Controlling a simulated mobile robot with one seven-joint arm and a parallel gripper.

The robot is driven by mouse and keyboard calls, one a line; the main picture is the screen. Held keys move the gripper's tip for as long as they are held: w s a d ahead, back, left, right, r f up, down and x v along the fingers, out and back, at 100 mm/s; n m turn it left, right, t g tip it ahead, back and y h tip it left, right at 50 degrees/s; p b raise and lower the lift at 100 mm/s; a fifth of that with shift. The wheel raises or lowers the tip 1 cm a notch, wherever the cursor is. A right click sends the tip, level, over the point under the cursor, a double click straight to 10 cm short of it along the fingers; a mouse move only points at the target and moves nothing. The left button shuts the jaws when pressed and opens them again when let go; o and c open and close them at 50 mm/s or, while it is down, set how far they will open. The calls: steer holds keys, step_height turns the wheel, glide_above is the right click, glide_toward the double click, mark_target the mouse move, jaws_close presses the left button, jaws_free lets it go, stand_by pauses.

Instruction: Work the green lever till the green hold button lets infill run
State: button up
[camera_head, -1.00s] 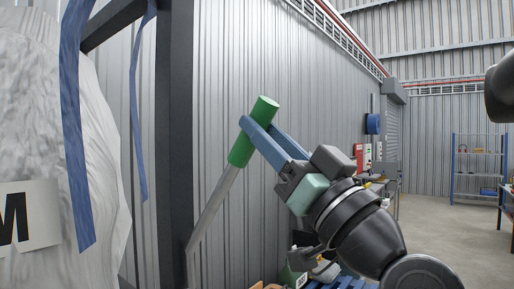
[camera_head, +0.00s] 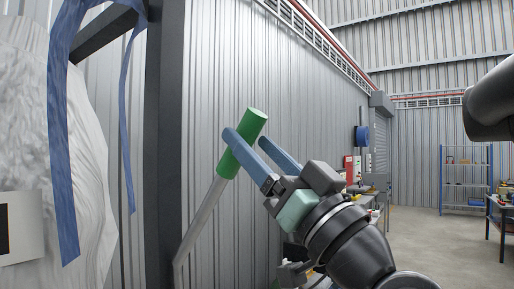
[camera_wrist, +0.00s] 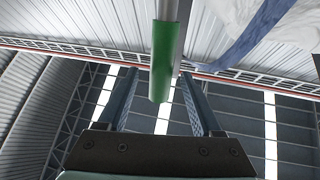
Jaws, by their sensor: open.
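The green lever grip (camera_head: 243,142) tops a slanted grey shaft (camera_head: 198,222) beside a dark upright post. My gripper (camera_head: 247,139) is open, with one blue finger on each side of the grip in the head view. In the wrist view the green grip (camera_wrist: 163,62) hangs between the open fingers (camera_wrist: 160,73), with space visible at both sides. The lever leans up and to the right.
The dark post (camera_head: 164,150) stands close left of the lever. A pale bulk bag (camera_head: 50,130) with blue straps (camera_head: 62,150) hangs left of it. A corrugated wall is behind. Open floor (camera_head: 430,245) and a blue shelf (camera_head: 466,175) lie at the right.

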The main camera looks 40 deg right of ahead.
steer(key=b+v, duration=0.4)
steer(key=v, duration=0.9)
